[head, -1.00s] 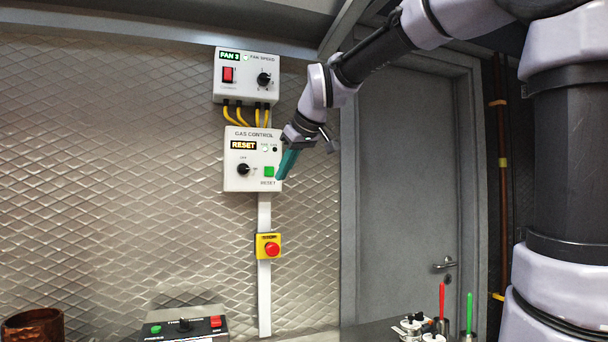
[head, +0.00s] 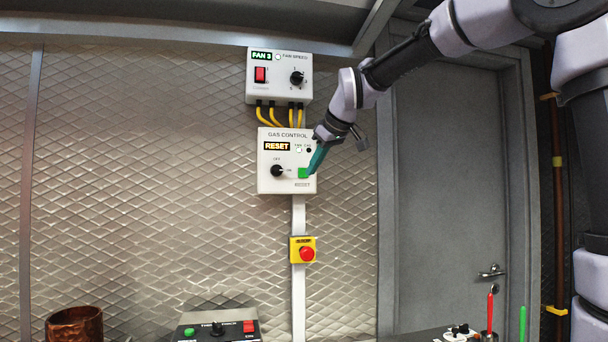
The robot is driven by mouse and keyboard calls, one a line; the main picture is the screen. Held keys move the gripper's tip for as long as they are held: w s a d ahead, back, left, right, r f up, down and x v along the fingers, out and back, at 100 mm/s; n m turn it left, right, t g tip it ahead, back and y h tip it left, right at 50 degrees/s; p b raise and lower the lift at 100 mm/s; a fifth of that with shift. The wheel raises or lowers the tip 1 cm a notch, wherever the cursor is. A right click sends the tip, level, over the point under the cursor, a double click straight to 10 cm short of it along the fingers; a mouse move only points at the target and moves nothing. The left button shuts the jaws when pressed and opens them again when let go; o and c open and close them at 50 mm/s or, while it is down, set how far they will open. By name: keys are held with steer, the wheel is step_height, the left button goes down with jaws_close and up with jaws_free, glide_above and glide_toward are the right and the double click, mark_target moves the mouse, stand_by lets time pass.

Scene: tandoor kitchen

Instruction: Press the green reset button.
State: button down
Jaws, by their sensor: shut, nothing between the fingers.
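The green reset button (head: 302,173) is at the lower right of the white gas control box (head: 268,184) on the wall, above the printed word RESET. A lit display on the box reads RESET. My gripper (head: 308,173) is shut and empty. Its teal fingers point down and left, with the tips at the button's right edge and partly over it in the picture. I cannot tell whether the tips touch the button.
A black knob (head: 278,171) sits left of the button. The fan speed box (head: 280,92) is above, joined by yellow cables. A red emergency button (head: 307,254) is below. A black control panel (head: 218,330) and a copper pot (head: 74,325) stand at the bottom.

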mark_target(301, 177)
steer(key=w+a, duration=0.2)
steer(key=w, duration=0.4)
steer(key=shift+w, duration=0.15)
stand_by(1.9)
steer(key=shift+w, duration=0.4)
steer(key=shift+w+a, duration=0.15)
steer(key=shift+w, duration=0.25)
stand_by(0.6)
steer(key=shift+s, duration=0.15)
steer(key=shift+s+d, duration=0.2)
steer(key=shift+s, duration=0.45)
steer(key=shift+s+d, duration=0.25)
steer(key=shift+s, duration=0.55)
steer(key=shift+s+d, duration=0.2)
steer(key=shift+s, duration=0.65)
steer(key=shift+s+d, duration=0.25)
steer(key=shift+s, duration=0.55)
